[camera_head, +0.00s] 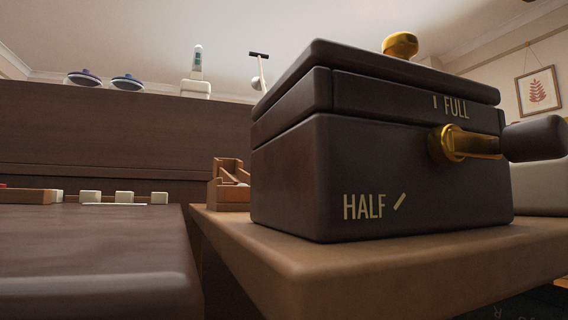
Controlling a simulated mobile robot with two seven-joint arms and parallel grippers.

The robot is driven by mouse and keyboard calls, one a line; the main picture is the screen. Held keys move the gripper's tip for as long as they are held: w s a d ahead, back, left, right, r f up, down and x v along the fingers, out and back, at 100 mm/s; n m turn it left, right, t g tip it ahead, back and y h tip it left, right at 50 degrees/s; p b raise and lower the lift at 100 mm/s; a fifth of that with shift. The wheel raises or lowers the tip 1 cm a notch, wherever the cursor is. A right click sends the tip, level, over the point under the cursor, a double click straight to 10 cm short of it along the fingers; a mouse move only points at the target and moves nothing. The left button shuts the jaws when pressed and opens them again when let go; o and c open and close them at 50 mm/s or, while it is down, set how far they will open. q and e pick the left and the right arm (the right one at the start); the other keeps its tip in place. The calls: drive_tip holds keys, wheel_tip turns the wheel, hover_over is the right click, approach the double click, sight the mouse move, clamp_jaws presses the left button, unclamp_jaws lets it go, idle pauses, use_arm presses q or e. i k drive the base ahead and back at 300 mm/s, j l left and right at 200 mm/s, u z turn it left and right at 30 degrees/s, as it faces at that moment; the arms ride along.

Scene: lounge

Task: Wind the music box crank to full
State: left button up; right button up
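The dark brown music box (292,178) stands on a light wooden tabletop (340,265) at the right of the head view. Its lid has a gold knob (400,45) and looks shut. The gold crank (460,143) is on the right part of the face toward me. Its arm points right and ends in a dark handle (535,139). A FULL label (456,107) with a tick is above the crank hub, and a HALF label (364,206) with a tick is at lower left. Neither gripper shows in this view.
A dark brown surface (90,260) lies at the left, with several small white blocks (124,197) along its back. A small wooden holder (228,188) stands left of the box. Blue-topped round items (84,78) and a white bottle-like item (197,70) sit on the high ledge behind.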

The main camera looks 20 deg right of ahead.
sight(546, 137)
drive_tip(key=k, duration=1)
